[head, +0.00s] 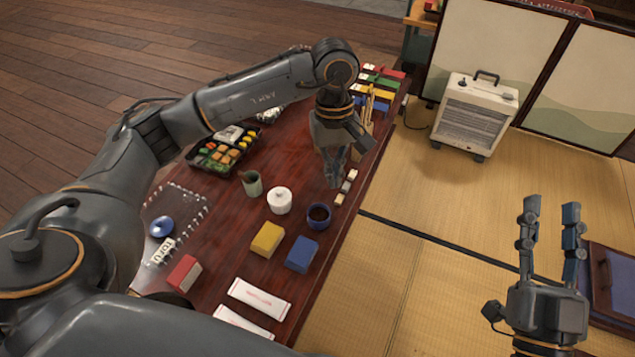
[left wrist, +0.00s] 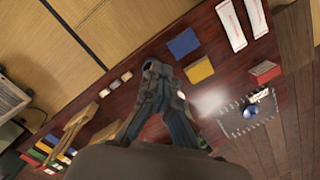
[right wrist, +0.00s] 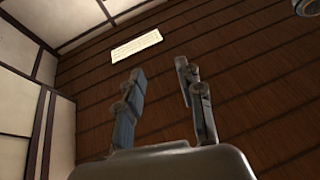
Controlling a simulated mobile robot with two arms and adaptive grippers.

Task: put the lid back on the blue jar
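The blue jar (head: 318,216) stands open on the dark red table, near its right edge, with a brown inside showing. A round blue lid (head: 161,227) with a knob lies on a clear studded mat at the table's left; it also shows in the left wrist view (left wrist: 251,110). My left gripper (head: 336,184) points down over the table, beyond the jar. Its fingertips meet in the left wrist view (left wrist: 160,70), and nothing shows between them; the fingers partly hide the jar there. My right gripper (head: 549,207) is open and empty, off the table's right side.
A white lidded pot (head: 280,200) and a green cup (head: 252,183) stand left of the jar. Yellow (head: 267,240), blue (head: 301,254) and red (head: 184,273) blocks lie nearer. A filled food box (head: 222,148) is farther back. A heater (head: 473,115) stands on the tatami.

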